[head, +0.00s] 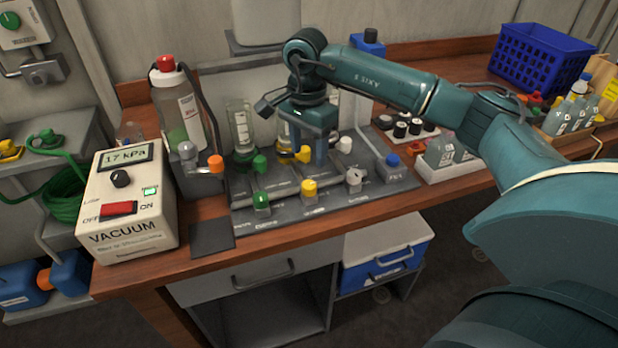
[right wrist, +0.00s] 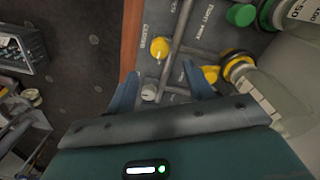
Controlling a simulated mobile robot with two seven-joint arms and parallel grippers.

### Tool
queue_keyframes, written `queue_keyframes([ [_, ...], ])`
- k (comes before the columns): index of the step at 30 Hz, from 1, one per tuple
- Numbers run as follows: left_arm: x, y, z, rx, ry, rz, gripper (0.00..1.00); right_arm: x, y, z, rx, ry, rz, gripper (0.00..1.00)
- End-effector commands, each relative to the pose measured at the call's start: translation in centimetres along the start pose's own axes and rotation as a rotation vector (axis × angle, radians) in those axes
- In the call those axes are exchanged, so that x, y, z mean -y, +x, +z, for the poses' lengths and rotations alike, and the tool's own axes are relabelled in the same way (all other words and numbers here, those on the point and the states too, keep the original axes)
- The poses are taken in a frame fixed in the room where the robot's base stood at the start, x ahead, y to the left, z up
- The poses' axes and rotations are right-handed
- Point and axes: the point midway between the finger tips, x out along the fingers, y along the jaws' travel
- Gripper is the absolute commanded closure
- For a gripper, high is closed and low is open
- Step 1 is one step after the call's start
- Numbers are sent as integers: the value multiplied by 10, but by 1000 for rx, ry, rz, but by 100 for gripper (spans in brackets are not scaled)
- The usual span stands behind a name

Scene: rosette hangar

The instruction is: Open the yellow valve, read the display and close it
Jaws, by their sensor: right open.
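The panel (head: 330,203) carries a front row of knobs in green, yellow and white. The yellow knob (head: 309,187) is in the middle; it also shows in the right wrist view (right wrist: 159,47). Behind it is a yellow valve handle (head: 303,154), partly hidden by a finger in the right wrist view (right wrist: 210,74). The display (head: 125,156) on the vacuum box reads 17 kPa. My right gripper (head: 318,160) points down over the panel beside the yellow handle. Its fingers are apart and empty in the right wrist view (right wrist: 162,85), with the white knob (right wrist: 149,92) showing between them. My left gripper is not in view.
The vacuum box (head: 130,215) with a red switch stands at the bench's left end. A red-capped bottle (head: 180,115) and an orange-handled valve (head: 205,165) stand beside it. Green and blue handles flank the yellow one. A blue basket (head: 540,60) is at back right.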

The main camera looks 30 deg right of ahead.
Motion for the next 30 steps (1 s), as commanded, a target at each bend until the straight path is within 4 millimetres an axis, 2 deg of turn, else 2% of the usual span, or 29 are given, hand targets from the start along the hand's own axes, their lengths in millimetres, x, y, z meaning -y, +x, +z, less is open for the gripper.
queue_keyframes([
  [6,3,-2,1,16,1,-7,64,-1,47,1,3,2,5,48],
  [13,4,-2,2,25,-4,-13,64,0,80,1,2,1,2,48],
  [18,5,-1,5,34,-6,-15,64,0,89,1,2,0,-1,48],
  [26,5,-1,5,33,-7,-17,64,0,90,1,2,0,-1,48],
  [30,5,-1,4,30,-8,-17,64,0,90,1,2,1,-1,59],
])
